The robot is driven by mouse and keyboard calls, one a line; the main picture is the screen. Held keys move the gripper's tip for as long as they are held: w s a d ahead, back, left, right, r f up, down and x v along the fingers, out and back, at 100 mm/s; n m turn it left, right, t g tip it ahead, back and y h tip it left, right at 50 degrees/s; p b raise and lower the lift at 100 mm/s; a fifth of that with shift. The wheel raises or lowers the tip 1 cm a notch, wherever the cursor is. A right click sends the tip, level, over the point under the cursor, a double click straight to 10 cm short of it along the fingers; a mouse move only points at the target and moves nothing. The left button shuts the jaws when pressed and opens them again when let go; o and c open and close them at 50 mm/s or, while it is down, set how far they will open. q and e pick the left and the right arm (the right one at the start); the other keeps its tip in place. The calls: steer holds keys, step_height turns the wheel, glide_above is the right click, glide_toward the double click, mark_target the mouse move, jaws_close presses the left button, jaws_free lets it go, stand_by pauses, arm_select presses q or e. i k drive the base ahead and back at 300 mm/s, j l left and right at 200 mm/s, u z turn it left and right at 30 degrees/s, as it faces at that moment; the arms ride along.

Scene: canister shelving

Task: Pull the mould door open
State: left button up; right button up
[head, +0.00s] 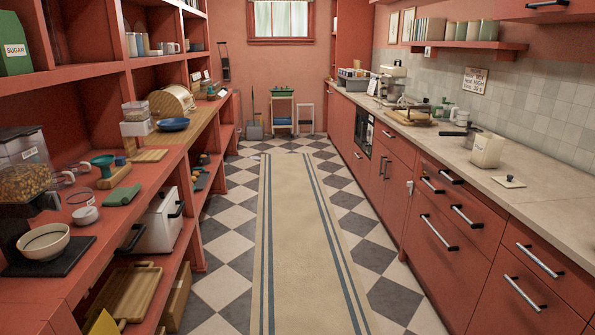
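Neither of my grippers is in view. Nothing in the head view is clearly labelled as the mould or its door, so I cannot tell which thing it is. A white box-like appliance (160,221) with dark handles stands low in the left shelving; its front is seen at an angle and looks shut. On the right, red cabinet doors (379,168) with bar handles are shut. A dark built-in oven (363,132) sits farther along and looks shut.
Left shelving (75,78) holds a bowl (44,242), a grain dispenser (24,166) and a bread bin (172,101). The right counter (540,192) bears a white canister (487,150) and a loose lid (508,181). The aisle with its runner (297,235) is clear.

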mark_target(395, 203)
steer(key=i, duration=1.3)
steer(key=i+z, duration=0.1)
steer(key=i, duration=1.15)
steer(key=i+l+z, duration=0.15)
steer(key=i, duration=0.5)
steer(key=i+z, duration=0.2)
steer(key=i, duration=0.45)
steer(key=i+j+z, duration=0.15)
steer(key=i, duration=0.45)
steer(key=i+j+z, duration=0.2)
steer(key=i, duration=0.45)
steer(key=l, duration=0.1)
